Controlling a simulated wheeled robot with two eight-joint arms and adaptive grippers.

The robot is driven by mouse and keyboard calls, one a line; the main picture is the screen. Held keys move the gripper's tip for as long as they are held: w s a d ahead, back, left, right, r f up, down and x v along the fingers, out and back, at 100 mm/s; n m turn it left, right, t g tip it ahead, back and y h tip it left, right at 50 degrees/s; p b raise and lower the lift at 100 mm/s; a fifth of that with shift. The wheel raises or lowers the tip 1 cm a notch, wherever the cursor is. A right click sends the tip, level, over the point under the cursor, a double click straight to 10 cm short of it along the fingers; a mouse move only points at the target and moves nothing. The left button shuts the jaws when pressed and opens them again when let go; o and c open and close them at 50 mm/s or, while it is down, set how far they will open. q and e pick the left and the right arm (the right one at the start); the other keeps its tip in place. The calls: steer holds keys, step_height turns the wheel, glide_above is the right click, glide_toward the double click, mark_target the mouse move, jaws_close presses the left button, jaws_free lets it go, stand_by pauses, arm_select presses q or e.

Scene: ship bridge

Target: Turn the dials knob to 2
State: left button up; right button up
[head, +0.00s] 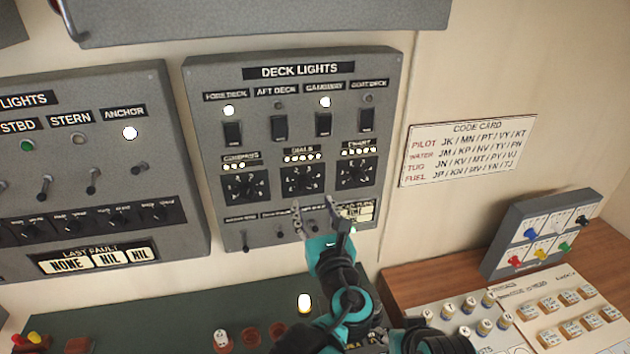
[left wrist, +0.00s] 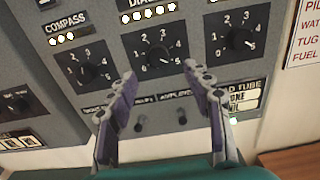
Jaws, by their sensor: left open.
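The dials knob (head: 302,180) is a black rotary knob, in the middle of three on the grey DECK LIGHTS panel (head: 196,95). In the left wrist view the dials knob (left wrist: 158,58) shows between and beyond my fingertips, with numbers around it. A row of several lit lamps is above it. Its pointer is too small to read surely. My left gripper (head: 314,204) is open and empty, just below the dials knob in the head view. In the left wrist view its two fingers (left wrist: 160,72) stand apart, with no visible contact. My right gripper is not in view.
The compass knob (head: 244,185) and chart knob (head: 355,172) flank the dials knob closely. Small toggles (left wrist: 138,125) sit below it. A code card (head: 468,150) is on the wall at right. A box of coloured keys (head: 540,235) stands on the wooden desk.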

mark_target(305, 187)
arm_select(q)
steer(key=w, duration=0.2)
steer(key=w+a, duration=0.1)
steer(key=w, duration=0.4)
steer(key=shift+a, duration=0.35)
steer(key=c, duration=1.2)
